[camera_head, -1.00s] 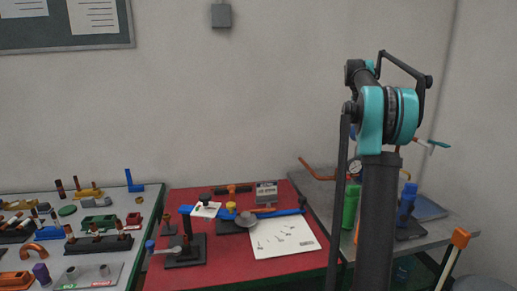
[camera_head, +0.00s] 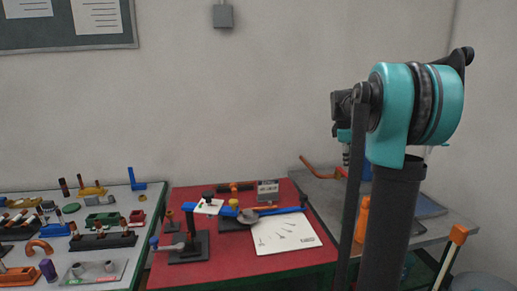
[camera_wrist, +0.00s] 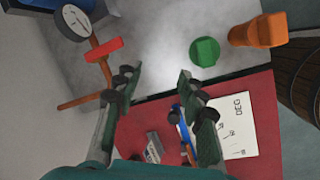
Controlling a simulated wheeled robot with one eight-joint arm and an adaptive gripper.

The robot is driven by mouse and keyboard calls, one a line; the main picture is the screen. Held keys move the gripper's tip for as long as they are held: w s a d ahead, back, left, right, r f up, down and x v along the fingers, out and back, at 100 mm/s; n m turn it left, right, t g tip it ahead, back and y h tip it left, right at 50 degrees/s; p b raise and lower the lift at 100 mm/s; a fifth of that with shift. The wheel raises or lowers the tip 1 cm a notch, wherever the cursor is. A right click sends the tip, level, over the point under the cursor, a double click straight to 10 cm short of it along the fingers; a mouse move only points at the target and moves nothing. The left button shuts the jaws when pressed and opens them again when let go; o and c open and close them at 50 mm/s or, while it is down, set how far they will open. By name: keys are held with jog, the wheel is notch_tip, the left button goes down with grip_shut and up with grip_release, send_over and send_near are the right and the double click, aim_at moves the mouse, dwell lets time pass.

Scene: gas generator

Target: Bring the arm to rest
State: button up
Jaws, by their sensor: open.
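My arm stands at the right of the head view, with its teal joint (camera_head: 420,110) bent high above the grey table. My gripper (camera_wrist: 160,92) shows in the wrist view with its two dark fingers spread apart and nothing between them. It hangs in the air, pointing down toward the red table (camera_wrist: 255,95) and the grey table. In the head view the gripper's fingertips cannot be made out clearly behind and beside the arm.
The red table (camera_head: 215,270) bears a blue bar (camera_head: 260,211) and a white sheet (camera_head: 285,234). The left table holds many small parts. In the wrist view a gauge (camera_wrist: 73,23), a green bottle (camera_wrist: 204,51) and an orange bottle (camera_wrist: 258,32) stand near the gripper.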

jog(key=s+a+f+m+y, duration=0.1)
jog(key=s+a+f+m, duration=0.3)
jog(key=s+f, duration=0.4)
jog(key=s+a+f+m+t+y, duration=0.1)
jog(key=s+a+f+m, duration=0.3)
jog(key=s, duration=0.9)
jog(key=s+a+f+m+t+y, duration=0.1)
jog(key=s+a+f+m, duration=0.4)
jog(key=s+f, duration=0.6)
jog(key=a+f, duration=0.1)
jog(key=a, duration=0.1)
jog(key=shift+s+a+f, duration=0.15)
jog(key=shift+s+a, duration=0.1)
jog(key=shift+a, duration=0.15)
